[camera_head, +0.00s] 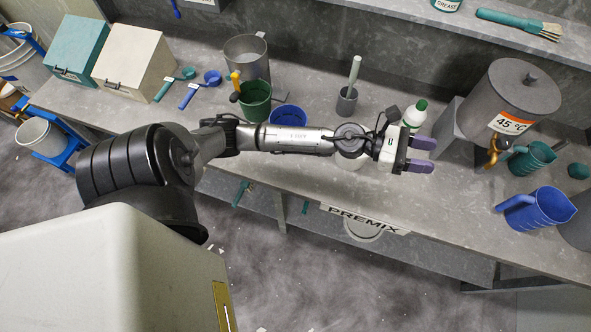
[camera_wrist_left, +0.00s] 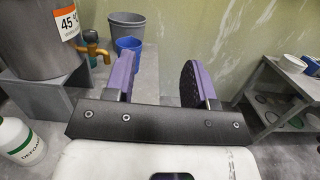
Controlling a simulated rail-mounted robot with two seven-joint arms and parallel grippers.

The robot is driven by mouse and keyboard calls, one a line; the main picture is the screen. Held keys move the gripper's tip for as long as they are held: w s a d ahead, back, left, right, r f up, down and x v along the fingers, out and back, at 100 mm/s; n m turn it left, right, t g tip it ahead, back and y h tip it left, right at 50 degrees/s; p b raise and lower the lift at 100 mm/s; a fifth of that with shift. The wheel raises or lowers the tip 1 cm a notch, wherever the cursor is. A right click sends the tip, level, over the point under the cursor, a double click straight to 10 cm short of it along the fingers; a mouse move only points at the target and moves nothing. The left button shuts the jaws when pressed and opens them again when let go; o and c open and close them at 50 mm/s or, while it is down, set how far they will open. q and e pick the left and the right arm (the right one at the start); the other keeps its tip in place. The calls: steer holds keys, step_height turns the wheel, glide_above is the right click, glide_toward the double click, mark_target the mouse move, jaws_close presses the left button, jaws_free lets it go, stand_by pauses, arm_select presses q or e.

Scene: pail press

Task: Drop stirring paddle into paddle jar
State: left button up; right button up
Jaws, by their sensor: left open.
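A pale stirring paddle (camera_head: 354,72) stands nearly upright in a small grey paddle jar (camera_head: 346,101) on the bench, in the head view. Its lower end is hidden inside the jar. My left gripper (camera_head: 422,154), with purple fingers, is open and empty. It is over the bench, to the right of and nearer than the jar, apart from both. The left wrist view shows the same open fingers (camera_wrist_left: 155,78) with nothing between them; the paddle and jar are not in that view. My right gripper is not in view.
A grey 45 °C tank (camera_head: 510,98) with a tap, a teal jug (camera_head: 530,158) and a blue jug (camera_head: 540,208) stand to the right. A green pail (camera_head: 256,101) and blue tub (camera_head: 288,116) stand left.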

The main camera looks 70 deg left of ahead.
arm_select(q)
steer(key=s+a+f+n+g+y, duration=0.15)
steer(key=s+f+n+y, duration=0.4)
steer(key=n, duration=0.65)
steer(key=s+f+n+g+y, duration=0.35)
steer(key=s+f+n, duration=0.2)
steer(key=n, duration=0.65)
steer(key=s+a+f+n+g+y, duration=0.1)
steer(key=s+f+n+y, duration=0.5)
steer(key=n, duration=0.6)
steer(key=s+d+f+n+g+h, duration=0.1)
steer(key=s+d+n+g, duration=0.1)
steer(key=s, duration=0.4)
steer(key=s+d+f+n+g+h, duration=0.2)
steer(key=s+n+g, duration=0.1)
steer(key=s, duration=0.4)
steer(key=shift+d+n+g, duration=0.3)
steer(key=shift+d+g, duration=0.1)
steer(key=shift+g, duration=0.4)
